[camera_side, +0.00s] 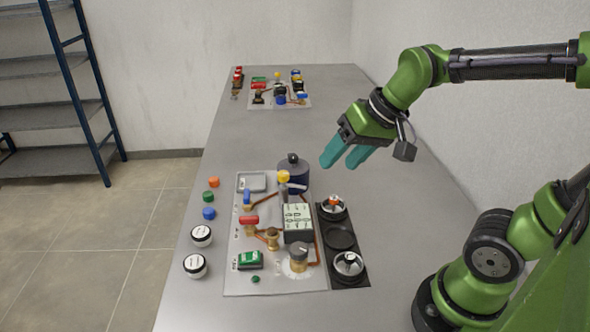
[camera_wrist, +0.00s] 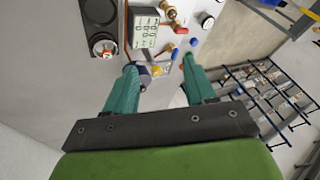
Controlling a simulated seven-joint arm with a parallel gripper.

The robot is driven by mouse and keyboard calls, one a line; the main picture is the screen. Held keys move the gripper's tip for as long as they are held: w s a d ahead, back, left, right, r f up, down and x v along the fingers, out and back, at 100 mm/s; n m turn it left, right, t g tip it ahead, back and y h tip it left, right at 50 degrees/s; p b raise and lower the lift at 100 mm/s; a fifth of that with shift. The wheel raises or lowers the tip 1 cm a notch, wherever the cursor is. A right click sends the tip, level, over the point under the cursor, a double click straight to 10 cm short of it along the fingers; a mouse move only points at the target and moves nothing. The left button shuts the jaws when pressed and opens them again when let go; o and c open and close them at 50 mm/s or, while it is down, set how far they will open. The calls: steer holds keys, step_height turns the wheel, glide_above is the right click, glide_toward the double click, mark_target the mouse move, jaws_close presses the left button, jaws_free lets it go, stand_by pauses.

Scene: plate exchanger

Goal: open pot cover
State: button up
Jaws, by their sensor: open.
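The pot (camera_side: 298,184) is dark blue and stands at the back of the white panel. Its grey cover (camera_side: 292,168) with a black knob (camera_side: 292,158) sits on top. My gripper (camera_side: 342,158) is open and empty, with teal fingers, above and to the right of the pot in the side view and apart from it. In the wrist view my gripper (camera_wrist: 160,72) points at the panel. There the pot shows only in part beside the left finger, which hides some of it.
The panel (camera_side: 238,275) carries a yellow knob (camera_side: 284,176), brass valves, a display block (camera_side: 297,222) and a green switch (camera_side: 250,259). A black strip (camera_side: 340,238) with round pieces lies to its right. Loose caps lie left. The table's middle is clear; a wall stands right.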

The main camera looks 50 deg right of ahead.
steer(key=w+d+r+m+g, duration=0.1)
steer(key=w+d+m+g, duration=0.15)
steer(key=w+d, duration=0.55)
steer(key=m+g+h, duration=0.2)
steer(key=m+g, duration=0.1)
steer(key=m, duration=0.8)
glide_above(293, 156)
steer(key=shift+n, duration=0.25)
step_height(293, 156, down, 16)
steer(key=shift+r, duration=0.15)
jaws_close()
